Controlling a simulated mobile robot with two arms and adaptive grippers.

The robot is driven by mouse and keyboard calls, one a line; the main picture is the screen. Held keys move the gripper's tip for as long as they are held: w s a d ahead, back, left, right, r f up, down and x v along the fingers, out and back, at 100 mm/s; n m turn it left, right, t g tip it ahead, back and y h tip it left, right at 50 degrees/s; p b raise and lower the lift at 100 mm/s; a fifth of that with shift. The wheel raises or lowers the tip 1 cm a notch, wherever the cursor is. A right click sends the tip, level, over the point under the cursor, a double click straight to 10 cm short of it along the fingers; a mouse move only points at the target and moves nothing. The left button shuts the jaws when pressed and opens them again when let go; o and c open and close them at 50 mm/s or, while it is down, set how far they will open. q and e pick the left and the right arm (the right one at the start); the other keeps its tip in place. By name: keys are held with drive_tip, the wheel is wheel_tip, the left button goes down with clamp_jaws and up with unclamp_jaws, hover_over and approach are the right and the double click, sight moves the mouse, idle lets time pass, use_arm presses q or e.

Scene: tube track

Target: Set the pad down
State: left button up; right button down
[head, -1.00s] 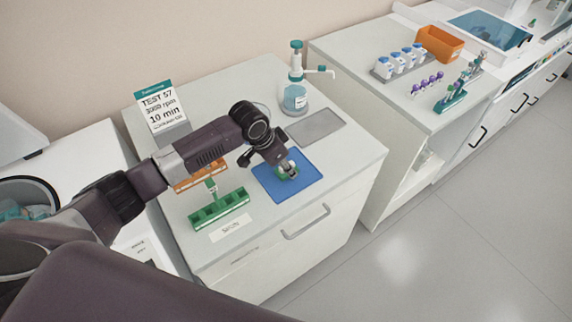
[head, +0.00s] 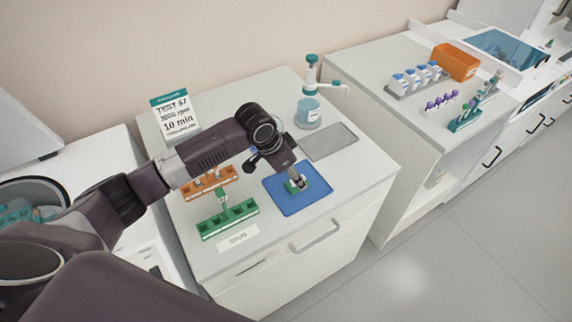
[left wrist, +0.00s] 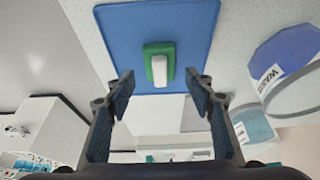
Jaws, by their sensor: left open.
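A small pad (left wrist: 150,49), green with a white block on it, lies on the blue mat (left wrist: 190,22). In the head view the green pad (head: 291,187) shows in part on the blue mat (head: 309,205), under my left gripper (head: 297,183). In the left wrist view my left gripper (left wrist: 159,78) is open. Its two fingers stand apart, one to each side of the pad, with a gap between each finger and the pad. Nothing is held between them. My right gripper is not in view.
Left of the mat stand a green rack (head: 229,220) and an orange rack (head: 209,186). Behind are a grey plate (head: 330,141), a dispenser bottle (head: 309,110) and a sign (head: 176,118). The counter's front right corner is clear.

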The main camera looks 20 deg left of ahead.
use_arm(q)
drive_tip(key=b+v, duration=0.1)
drive_tip(key=v, duration=0.7)
drive_tip(key=shift+r, duration=0.35)
drive_tip(key=shift+s+f, duration=0.1)
drive_tip(key=shift+s, duration=0.1)
